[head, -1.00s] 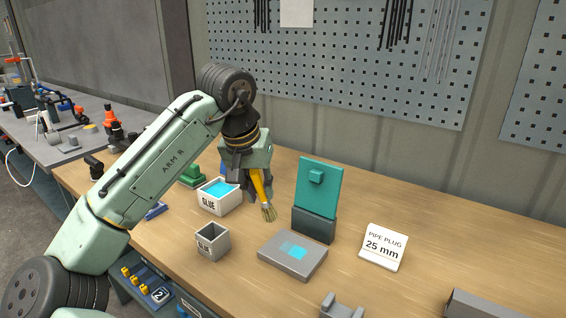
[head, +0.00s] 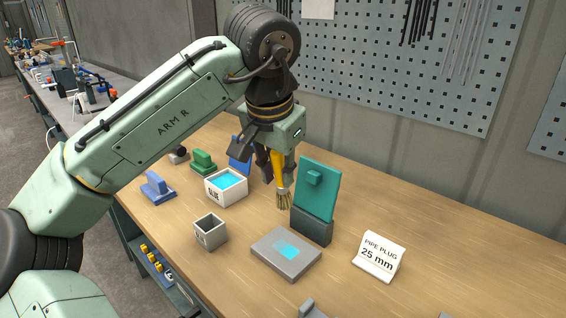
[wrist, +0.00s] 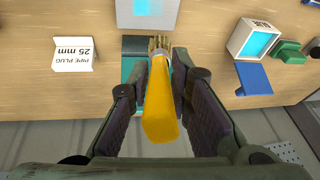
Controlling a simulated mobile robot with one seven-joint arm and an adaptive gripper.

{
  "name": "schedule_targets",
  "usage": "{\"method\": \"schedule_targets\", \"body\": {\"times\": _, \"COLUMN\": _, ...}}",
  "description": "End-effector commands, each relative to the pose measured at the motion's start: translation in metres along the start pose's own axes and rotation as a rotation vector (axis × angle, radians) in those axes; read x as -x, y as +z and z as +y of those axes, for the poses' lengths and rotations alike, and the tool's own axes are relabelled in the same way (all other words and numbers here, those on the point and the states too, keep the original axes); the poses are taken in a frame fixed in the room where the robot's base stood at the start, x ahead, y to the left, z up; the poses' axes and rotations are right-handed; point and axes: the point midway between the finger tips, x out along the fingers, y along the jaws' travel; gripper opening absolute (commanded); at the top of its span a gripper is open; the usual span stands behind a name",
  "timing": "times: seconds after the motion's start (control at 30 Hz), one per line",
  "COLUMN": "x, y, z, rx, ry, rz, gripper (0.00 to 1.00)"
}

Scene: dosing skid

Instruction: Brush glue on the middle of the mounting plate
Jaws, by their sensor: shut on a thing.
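My gripper (head: 274,168) is shut on a brush with a yellow handle (head: 278,166). The brush hangs bristles down, above the table and clear of it. In the wrist view the yellow handle (wrist: 160,107) sits between my two fingers (wrist: 162,95). The grey mounting plate (head: 268,262) lies flat on the table, below and in front of the brush tip. A bright blue glue patch (head: 287,250) lies near the middle of its top. The white glue box (head: 226,196), filled with blue glue, stands left of the brush.
A teal panel in a dark stand (head: 314,224) stands close to the right of the brush. A small grey open box (head: 210,235) is left of the plate. A "PIPE PLUG 25 mm" sign (head: 379,257) stands to the right. Green (head: 203,161) and blue (head: 157,189) parts lie at the left.

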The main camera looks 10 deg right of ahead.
Motion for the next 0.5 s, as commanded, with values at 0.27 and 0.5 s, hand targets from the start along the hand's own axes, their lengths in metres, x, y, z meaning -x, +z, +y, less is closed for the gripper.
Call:
{"method": "schedule_targets", "body": {"times": 0.27, "x": -0.008, "y": 0.004, "z": 0.013, "rx": -0.052, "ry": -0.005, "rz": -0.004, "gripper": 0.00}}
{"method": "schedule_targets", "body": {"times": 0.5, "x": -0.034, "y": 0.012, "z": 0.017, "rx": -0.050, "ry": -0.005, "rz": -0.003, "gripper": 0.00}}
